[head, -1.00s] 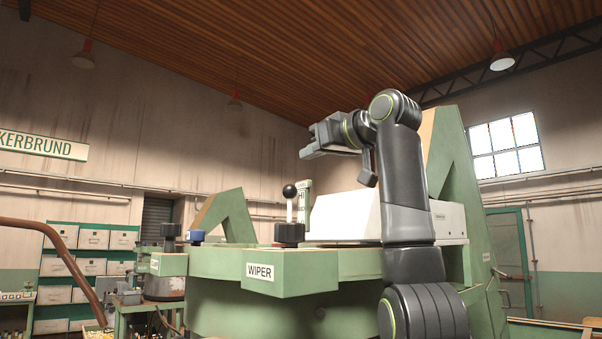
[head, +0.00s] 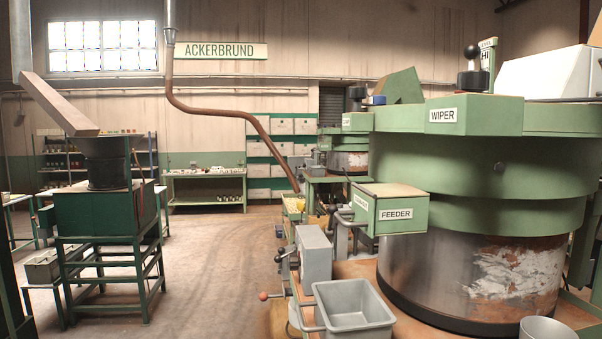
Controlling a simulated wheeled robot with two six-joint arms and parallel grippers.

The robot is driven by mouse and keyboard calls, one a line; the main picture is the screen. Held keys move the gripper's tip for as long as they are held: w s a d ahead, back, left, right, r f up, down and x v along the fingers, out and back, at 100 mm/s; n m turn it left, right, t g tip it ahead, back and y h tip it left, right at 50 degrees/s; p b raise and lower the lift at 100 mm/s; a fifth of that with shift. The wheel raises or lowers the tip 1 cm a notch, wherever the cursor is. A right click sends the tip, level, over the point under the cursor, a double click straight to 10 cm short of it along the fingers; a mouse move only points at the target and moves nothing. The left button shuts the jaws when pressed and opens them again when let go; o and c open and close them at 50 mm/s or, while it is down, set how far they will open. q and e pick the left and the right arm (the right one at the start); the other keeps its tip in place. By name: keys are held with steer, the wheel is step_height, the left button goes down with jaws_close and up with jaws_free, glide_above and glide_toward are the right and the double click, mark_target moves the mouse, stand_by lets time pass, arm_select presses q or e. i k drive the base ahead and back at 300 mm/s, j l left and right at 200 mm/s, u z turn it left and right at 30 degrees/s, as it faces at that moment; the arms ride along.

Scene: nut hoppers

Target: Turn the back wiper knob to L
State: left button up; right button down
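Two wiper stations show in the head view. The nearer green box labelled WIPER (head: 443,115) carries a black-based knob (head: 473,80) with an upright pale stem and black ball. Farther back, a smaller green box (head: 355,122) with a label too small to read carries a dark knob (head: 357,93); its setting cannot be read from here. A small plate (head: 487,55) with lettering, partly legible as HI, stands behind the near knob. Neither of my grippers is in view.
A green FEEDER box (head: 396,213) juts out from the near hopper drum (head: 470,275). A grey bin (head: 352,306) stands in front of it. A green stand (head: 108,215) is at the left. Open floor (head: 220,270) lies between the stand and the machines.

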mark_target(476, 81)
steer(key=k+l, duration=0.1)
steer(key=k, duration=0.5)
steer(key=k+l, duration=0.15)
steer(key=k, duration=0.5)
